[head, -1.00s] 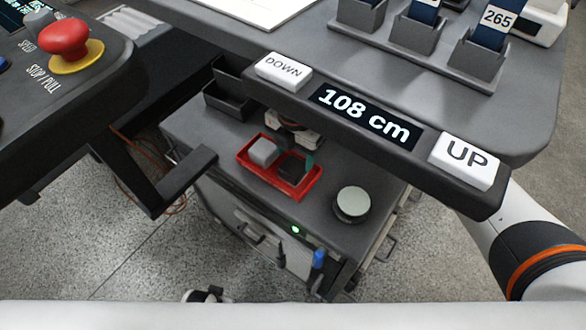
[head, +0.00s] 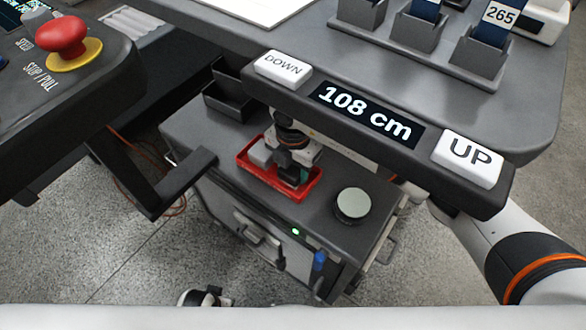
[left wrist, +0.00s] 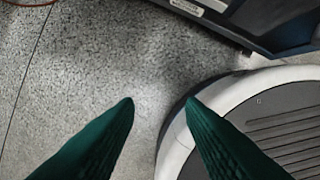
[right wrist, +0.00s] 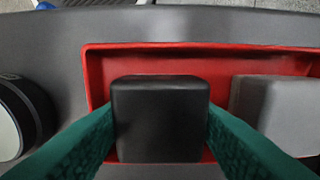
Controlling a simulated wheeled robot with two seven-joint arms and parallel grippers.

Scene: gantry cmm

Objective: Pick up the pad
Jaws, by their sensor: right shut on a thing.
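A black block-like pad (right wrist: 160,120) sits in a red tray (right wrist: 225,60) in the right wrist view. My right gripper (right wrist: 160,128) has its green fingers on both sides of the pad and is shut on it. In the head view my right gripper (head: 293,172) reaches down into the red tray (head: 268,181) and hides most of the pad. A light grey block (right wrist: 272,105) lies beside it in the tray, and it also shows in the head view (head: 260,154). My left gripper (left wrist: 160,103) is open and empty above the speckled floor.
The tray stands on a dark grey cabinet top (head: 218,163). A round pale-topped puck (head: 352,204) stands to its right. The desk edge with the height panel (head: 367,115) overhangs the cabinet. Black bins (head: 228,95) stand behind the tray.

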